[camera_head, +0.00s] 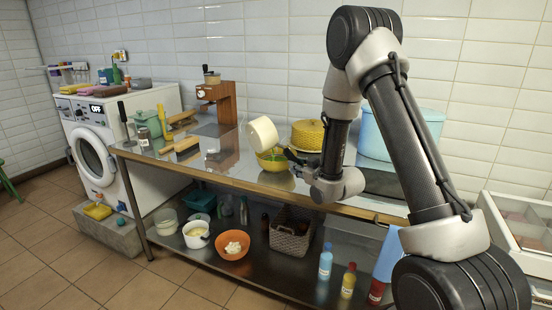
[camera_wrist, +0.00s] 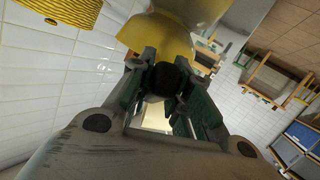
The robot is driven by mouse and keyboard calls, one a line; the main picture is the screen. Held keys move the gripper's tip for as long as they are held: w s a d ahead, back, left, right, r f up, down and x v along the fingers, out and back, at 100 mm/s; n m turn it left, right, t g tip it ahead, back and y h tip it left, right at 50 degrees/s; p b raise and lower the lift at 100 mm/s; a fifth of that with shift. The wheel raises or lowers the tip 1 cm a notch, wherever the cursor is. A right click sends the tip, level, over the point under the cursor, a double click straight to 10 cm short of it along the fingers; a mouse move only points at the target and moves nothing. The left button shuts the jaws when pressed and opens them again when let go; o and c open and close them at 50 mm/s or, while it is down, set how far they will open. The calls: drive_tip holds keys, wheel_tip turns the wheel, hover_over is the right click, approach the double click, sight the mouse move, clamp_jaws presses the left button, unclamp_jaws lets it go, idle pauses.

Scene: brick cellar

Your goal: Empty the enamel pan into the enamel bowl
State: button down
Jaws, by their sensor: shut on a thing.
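The enamel pan (camera_head: 262,134) is cream and steeply tilted above the worktop. The yellow enamel bowl (camera_head: 272,161) is directly below it, and something green shows at its rim. My gripper (camera_head: 293,157) is just right of both, shut on the pan's dark handle. In the wrist view my gripper's fingers (camera_wrist: 170,84) close around the dark handle.
A yellow woven basket (camera_head: 308,134) and a blue tub (camera_head: 412,128) stand behind my arm. The lower shelf holds an orange bowl (camera_head: 232,245) and bottles.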

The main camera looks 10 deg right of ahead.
drive_tip(key=shift+d+f, duration=0.15)
drive_tip(key=shift+m, duration=0.7)
idle(0.6)
